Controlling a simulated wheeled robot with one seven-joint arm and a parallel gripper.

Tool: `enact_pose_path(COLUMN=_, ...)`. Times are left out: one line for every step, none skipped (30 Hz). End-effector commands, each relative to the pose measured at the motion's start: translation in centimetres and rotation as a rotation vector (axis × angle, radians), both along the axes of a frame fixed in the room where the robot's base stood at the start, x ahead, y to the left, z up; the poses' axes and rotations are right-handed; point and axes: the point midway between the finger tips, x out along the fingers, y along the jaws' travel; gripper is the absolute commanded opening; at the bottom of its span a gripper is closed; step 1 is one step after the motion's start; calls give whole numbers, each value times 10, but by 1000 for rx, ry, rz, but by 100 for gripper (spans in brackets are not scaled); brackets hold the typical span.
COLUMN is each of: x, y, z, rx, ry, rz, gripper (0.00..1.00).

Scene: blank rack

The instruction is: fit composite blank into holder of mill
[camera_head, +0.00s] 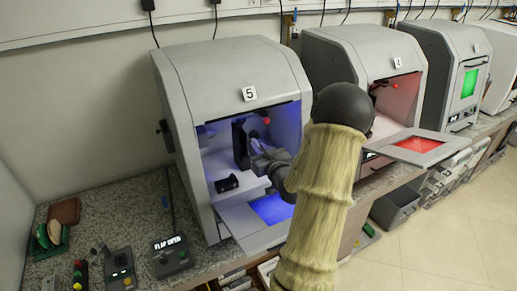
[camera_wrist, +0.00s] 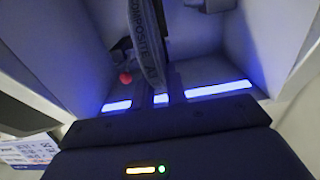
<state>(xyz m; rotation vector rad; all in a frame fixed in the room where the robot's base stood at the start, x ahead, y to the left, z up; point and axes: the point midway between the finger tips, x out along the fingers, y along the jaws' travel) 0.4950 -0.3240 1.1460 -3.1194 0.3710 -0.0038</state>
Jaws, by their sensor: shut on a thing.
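The mill (camera_head: 235,60), marked 5, stands with its front flap (camera_head: 270,208) down and its chamber lit blue. My gripper (camera_head: 258,148) reaches into the chamber from the right. In the wrist view my gripper (camera_wrist: 160,88) is shut on the composite blank (camera_wrist: 147,40), a flat piece seen nearly edge-on with printed lettering. A dark upright part, seemingly the holder (camera_head: 240,145), stands just left of my gripper. I cannot tell whether the blank touches it; the blank is small and unclear in the head view.
A red-lit mill (camera_head: 360,55) stands open to the right. A flap switch box (camera_head: 172,255) is on the counter (camera_head: 140,215) at left.

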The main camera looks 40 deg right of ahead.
Motion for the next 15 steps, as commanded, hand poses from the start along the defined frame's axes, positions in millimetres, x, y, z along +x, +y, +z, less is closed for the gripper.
enact_pose_path(x=0, y=1, z=-1, rx=-3, ry=-1, rz=1, gripper=0)
enact_pose_path(x=1, y=0, z=-1, rx=-3, ry=-1, rz=1, gripper=0)
enact_pose_path(x=3, y=0, z=-2, rx=-2, ry=-1, rz=1, gripper=0)
enact_pose_path(x=5, y=-1, z=-2, rx=-2, ry=-1, rz=1, gripper=0)
enact_pose_path(x=7, y=-1, z=-3, rx=-1, ry=-2, rz=1, gripper=0)
enact_pose_path(x=10, y=-2, z=-4, rx=-2, ry=-3, rz=2, gripper=0)
enact_pose_path(x=13, y=-3, z=-5, rx=-2, ry=-3, rz=2, gripper=0)
enact_pose_path(x=15, y=-3, z=-6, rx=-1, ry=-2, rz=3, gripper=0)
enact_pose_path(x=18, y=-3, z=-7, rx=-1, ry=-1, rz=3, gripper=0)
enact_pose_path(x=20, y=-4, z=-8, rx=-1, ry=-2, rz=3, gripper=0)
enact_pose_path(x=22, y=-5, z=-8, rx=-1, ry=-2, rz=2, gripper=0)
enact_pose_path(x=25, y=-6, z=-9, rx=-2, ry=-3, rz=1, gripper=0)
enact_pose_path(x=27, y=-6, z=-10, rx=-2, ry=-3, rz=1, gripper=0)
enact_pose_path(x=30, y=-7, z=-11, rx=-1, ry=-2, rz=1, gripper=0)
enact_pose_path(x=33, y=-7, z=-11, rx=-1, ry=-2, rz=2, gripper=0)
